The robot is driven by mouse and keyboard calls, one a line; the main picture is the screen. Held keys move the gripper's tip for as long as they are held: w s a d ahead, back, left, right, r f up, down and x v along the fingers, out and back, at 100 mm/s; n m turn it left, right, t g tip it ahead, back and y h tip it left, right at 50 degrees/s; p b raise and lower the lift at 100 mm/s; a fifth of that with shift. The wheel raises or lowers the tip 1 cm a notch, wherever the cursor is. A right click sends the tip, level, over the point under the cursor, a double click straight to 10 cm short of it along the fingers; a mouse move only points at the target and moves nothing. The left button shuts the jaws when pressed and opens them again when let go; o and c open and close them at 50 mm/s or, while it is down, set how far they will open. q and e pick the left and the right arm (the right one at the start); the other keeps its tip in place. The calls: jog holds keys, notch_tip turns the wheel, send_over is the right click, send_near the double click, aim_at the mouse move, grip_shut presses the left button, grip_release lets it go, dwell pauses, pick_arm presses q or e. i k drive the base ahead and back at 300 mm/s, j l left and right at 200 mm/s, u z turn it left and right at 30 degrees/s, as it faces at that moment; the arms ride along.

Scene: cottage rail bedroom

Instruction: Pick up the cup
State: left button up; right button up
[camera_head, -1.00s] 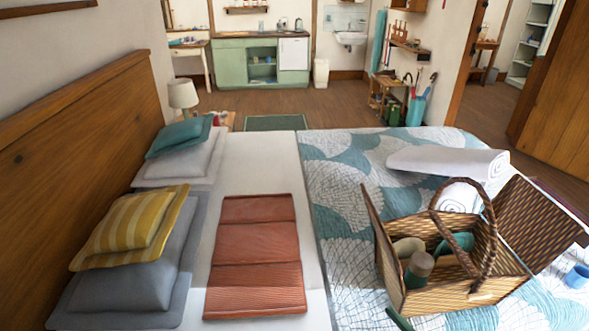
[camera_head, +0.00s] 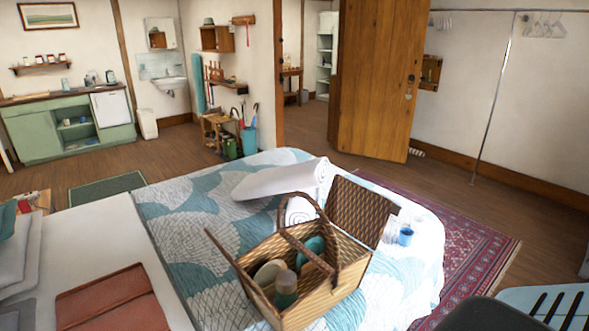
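A small blue cup (camera_head: 405,236) stands on the quilted bed (camera_head: 190,232), near its right edge in the head view. It is just right of the wicker picnic basket's raised lid (camera_head: 360,208), against a brightly lit white patch. The basket (camera_head: 322,302) is open and holds a green-bodied bottle with a grey-brown cap (camera_head: 286,288), a teal item and a beige item. Neither of my grippers shows in the head view, so their distance from the cup cannot be seen.
Rolled white towels (camera_head: 285,180) lie behind the basket. A patterned red rug (camera_head: 470,248) covers the floor right of the bed. A light-blue slatted piece (camera_head: 548,302) and a dark rounded shape stand at bottom right. An open wooden door (camera_head: 375,80) is behind.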

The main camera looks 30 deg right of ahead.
aim_at(417, 225)
jog(key=z, duration=1.95)
